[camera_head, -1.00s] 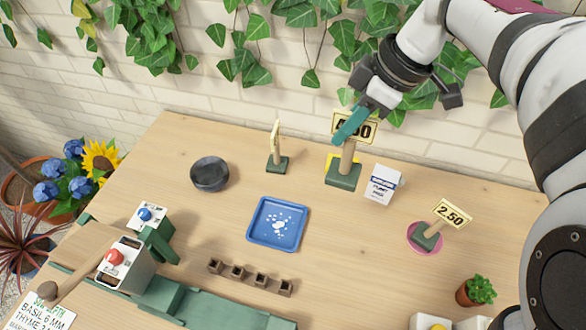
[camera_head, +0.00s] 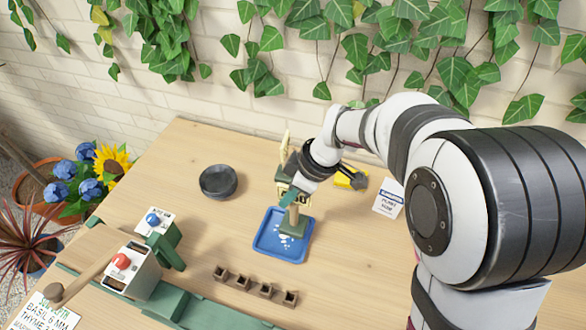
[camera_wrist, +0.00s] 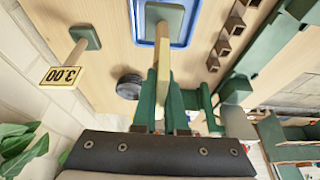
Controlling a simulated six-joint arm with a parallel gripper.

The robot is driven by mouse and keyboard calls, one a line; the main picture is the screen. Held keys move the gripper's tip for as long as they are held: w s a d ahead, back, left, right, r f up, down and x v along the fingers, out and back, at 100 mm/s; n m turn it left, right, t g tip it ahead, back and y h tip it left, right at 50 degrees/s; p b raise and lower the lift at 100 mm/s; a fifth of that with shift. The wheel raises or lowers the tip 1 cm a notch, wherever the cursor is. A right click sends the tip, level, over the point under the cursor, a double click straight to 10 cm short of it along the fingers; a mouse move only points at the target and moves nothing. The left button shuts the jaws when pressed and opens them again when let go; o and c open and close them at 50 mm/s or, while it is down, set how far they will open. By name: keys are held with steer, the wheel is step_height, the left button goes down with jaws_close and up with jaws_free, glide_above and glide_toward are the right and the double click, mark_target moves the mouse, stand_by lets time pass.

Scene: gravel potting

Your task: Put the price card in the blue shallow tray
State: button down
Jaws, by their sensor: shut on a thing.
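My gripper (camera_head: 288,188) is shut on a price card (camera_head: 293,222) with a dark green base and wooden stem. The card hangs upright over the blue shallow tray (camera_head: 263,250), its base over the tray's upper right part; I cannot tell whether the base touches the tray. In the wrist view the green fingers (camera_wrist: 163,105) grip the card's stem (camera_wrist: 163,60), and the base lies in front of the blue tray rim (camera_wrist: 138,30). White marks show on the tray floor. The card's face is mostly hidden by my gripper.
Another price card, "3.00" (camera_wrist: 62,76), stands close behind the tray, partly hidden in the head view. A dark bowl (camera_head: 218,182) is to the left, a row of small brown pots (camera_head: 255,285) in front.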

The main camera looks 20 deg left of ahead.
steer(key=shift+x, duration=2.95)
steer(key=shift+s+a, duration=0.1)
steer(key=shift+s, duration=0.05)
steer(key=c, duration=1)
jaws_free()
steer(key=shift+f, duration=0.1)
steer(key=shift+o, duration=0.2)
steer(key=v, duration=1.2)
steer(key=s+d+m+h, duration=0.2)
steer(key=s+d+m, duration=1.6)
steer(key=m, duration=0.5)
steer(key=s, duration=0.2)
steer(key=shift+s+d+r+m+h, duration=0.15)
steer(key=shift+s+r+m+h, duration=0.15)
steer(key=shift+s+r, duration=0.1)
